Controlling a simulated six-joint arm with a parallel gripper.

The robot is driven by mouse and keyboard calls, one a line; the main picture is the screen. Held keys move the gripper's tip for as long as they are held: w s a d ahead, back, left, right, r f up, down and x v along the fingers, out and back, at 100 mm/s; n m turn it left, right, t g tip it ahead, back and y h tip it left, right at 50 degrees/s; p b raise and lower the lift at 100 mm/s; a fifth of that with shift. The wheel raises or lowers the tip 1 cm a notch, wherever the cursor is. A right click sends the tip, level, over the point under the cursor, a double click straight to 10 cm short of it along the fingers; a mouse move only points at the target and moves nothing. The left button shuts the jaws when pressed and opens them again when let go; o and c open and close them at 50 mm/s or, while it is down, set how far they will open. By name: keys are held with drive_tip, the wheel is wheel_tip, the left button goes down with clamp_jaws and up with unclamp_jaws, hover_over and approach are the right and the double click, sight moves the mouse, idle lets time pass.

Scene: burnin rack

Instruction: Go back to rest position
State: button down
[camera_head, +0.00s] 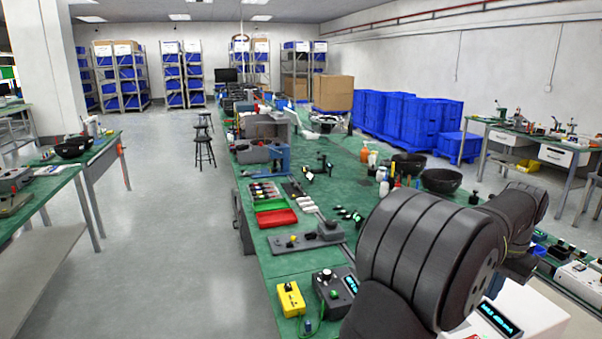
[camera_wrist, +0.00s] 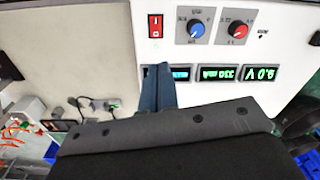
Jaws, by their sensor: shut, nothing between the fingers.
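My gripper (camera_wrist: 158,88) shows in the wrist view as dark blue fingers lying together, with nothing between them. They point at a white instrument panel (camera_wrist: 262,45) and cover part of a lit display (camera_wrist: 181,73). I cannot tell whether they touch the panel. The panel has a red switch (camera_wrist: 155,26), a blue knob (camera_wrist: 197,28), a red knob (camera_wrist: 239,30) and more green-lit displays. In the head view my dark arm fills the lower right and hides the fingertips. A white box (camera_head: 530,320) with a lit display stands just below the arm.
The long green bench (camera_head: 290,264) carries a yellow box (camera_head: 291,299), a black box with a display (camera_head: 338,290), a red tray (camera_head: 276,217) and black bowls (camera_head: 441,180). More equipment lies at the right, near the arm. The grey floor at the left is mostly open.

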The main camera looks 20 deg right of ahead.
drive_tip(key=shift+s+d+r+m+y, duration=0.1)
drive_tip(key=shift+d+r+m+y, duration=0.25)
drive_tip(key=shift+m, duration=0.4)
drive_tip(key=shift+d+r+m+y, duration=0.15)
drive_tip(key=shift+r+m+y, duration=0.25)
drive_tip(key=shift+m, duration=0.35)
